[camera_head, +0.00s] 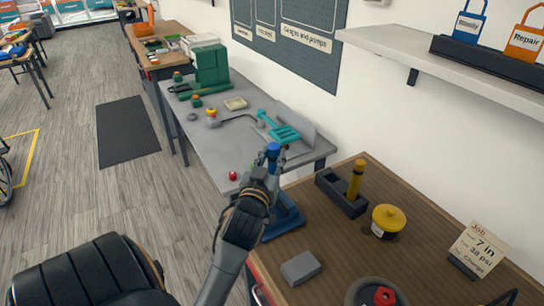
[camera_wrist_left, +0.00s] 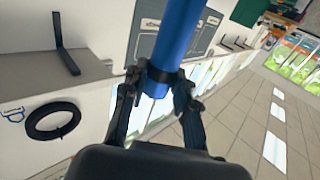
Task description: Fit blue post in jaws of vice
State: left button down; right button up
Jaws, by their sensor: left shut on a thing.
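My left gripper (camera_head: 268,172) is shut on the blue post (camera_head: 273,151), whose top sticks up above the fingers. The post also shows large in the left wrist view (camera_wrist_left: 176,45), running through between the two fingertips (camera_wrist_left: 152,82). A blue metal base (camera_head: 284,217), which looks like the vice, sits at the wooden bench's left edge. My gripper and wrist stand in front of it and hide most of it. Its jaws are not clear to see, and I cannot tell whether the post touches them. My right gripper is not in view.
On the wooden bench (camera_head: 400,243), a dark holder (camera_head: 340,196) bears a yellow post (camera_head: 355,178). A yellow-topped pot (camera_head: 388,220), a grey block (camera_head: 300,268), a red knob (camera_head: 385,296) and a job card (camera_head: 478,246) stand nearby. The grey table beyond holds a teal tool (camera_head: 282,130).

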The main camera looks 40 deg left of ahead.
aim_at(272, 146)
pick_arm(q)
notch_tip(272, 146, down, 6)
jog(key=b, duration=0.4)
dwell(2.2)
jog(key=shift+f, duration=0.1)
jog(key=c, duration=1)
grip_release()
jog(key=shift+o, duration=0.2)
notch_tip(272, 146, up, 10)
jog(key=shift+f, duration=0.1)
